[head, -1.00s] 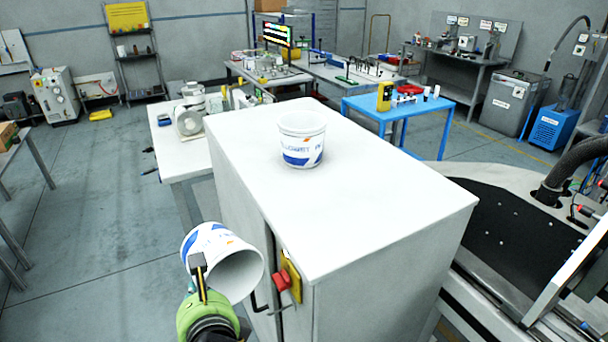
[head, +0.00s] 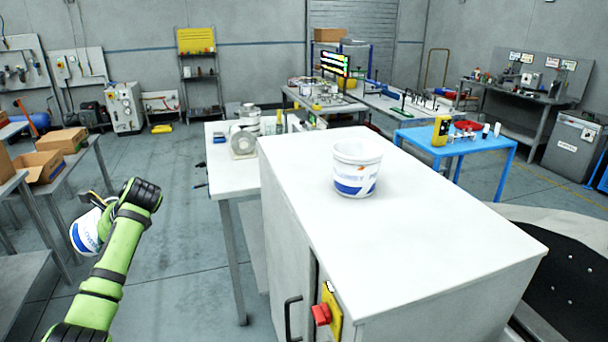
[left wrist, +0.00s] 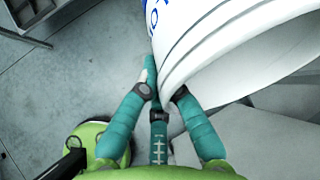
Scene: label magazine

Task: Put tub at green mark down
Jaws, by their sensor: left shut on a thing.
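My left gripper (head: 98,204) is at the left of the head view, out over the floor and left of the white cabinet. It is shut on a white tub with blue print (head: 85,232), which is tilted and partly behind my arm. In the left wrist view the held tub's rim (left wrist: 215,60) fills the upper right, and the gripper's teal fingers (left wrist: 165,92) are at its wall. A second, similar tub (head: 357,172) stands upright on the cabinet top. I see no green mark. My right gripper is not in view.
The white cabinet (head: 420,235) has wide bare room around the standing tub, and a red button (head: 321,314) on its front. A white table (head: 228,170) with reels stands behind it. Cardboard boxes (head: 42,165) lie on benches at the far left.

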